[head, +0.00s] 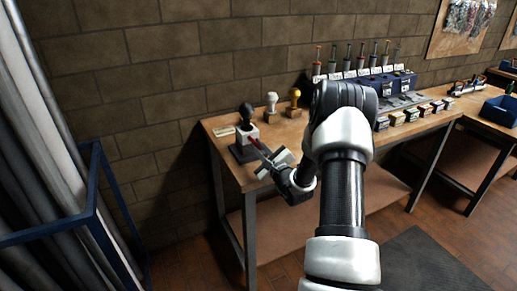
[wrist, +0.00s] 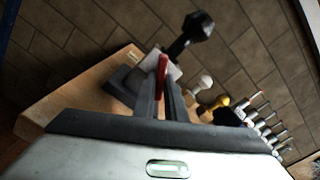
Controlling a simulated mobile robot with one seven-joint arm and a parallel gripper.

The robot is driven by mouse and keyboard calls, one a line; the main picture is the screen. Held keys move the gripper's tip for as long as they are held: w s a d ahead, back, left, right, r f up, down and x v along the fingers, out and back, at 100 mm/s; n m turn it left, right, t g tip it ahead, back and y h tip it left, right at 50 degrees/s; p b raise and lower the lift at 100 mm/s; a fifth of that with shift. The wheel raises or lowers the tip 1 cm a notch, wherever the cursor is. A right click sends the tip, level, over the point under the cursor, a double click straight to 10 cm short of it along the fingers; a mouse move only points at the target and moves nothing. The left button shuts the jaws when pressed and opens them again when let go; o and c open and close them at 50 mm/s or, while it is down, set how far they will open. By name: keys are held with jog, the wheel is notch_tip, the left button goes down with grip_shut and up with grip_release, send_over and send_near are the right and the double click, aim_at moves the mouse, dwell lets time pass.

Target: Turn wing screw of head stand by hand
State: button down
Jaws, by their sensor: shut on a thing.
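The head stand (head: 238,152) is on the left end of the wooden bench, with a dark base, a pale block and a black rounded head on top. In the wrist view its black head (wrist: 198,27) shows at upper right and its pale block (wrist: 173,71) behind the fingers. The red wing screw (wrist: 162,72) sticks out of the block toward me; it also shows in the head view as a thin red piece (head: 254,142). My gripper (head: 262,152) is at the stand's front right, its fingers (wrist: 161,92) shut on the wing screw. The fingers partly hide the screw and base.
A white-knobbed stand (head: 271,105) and a yellow-knobbed stand (head: 295,103) stand close to the right. A small tan label (head: 223,131) lies left of the head stand. A blue rack (head: 398,84) with several tools stands farther right. The brick wall is behind the bench.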

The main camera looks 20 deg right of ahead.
jog(key=shift+w+r, duration=0.15)
jog(key=shift+r, duration=0.15)
jog(key=c, duration=1.9)
grip_release()
jog(key=shift+o, duration=0.5)
jog(key=shift+f, duration=0.15)
jog(key=s, duration=1.7)
jog(key=shift+s+d, duration=0.25)
jog(key=shift+d, duration=0.05)
jog(key=shift+o, duration=0.2)
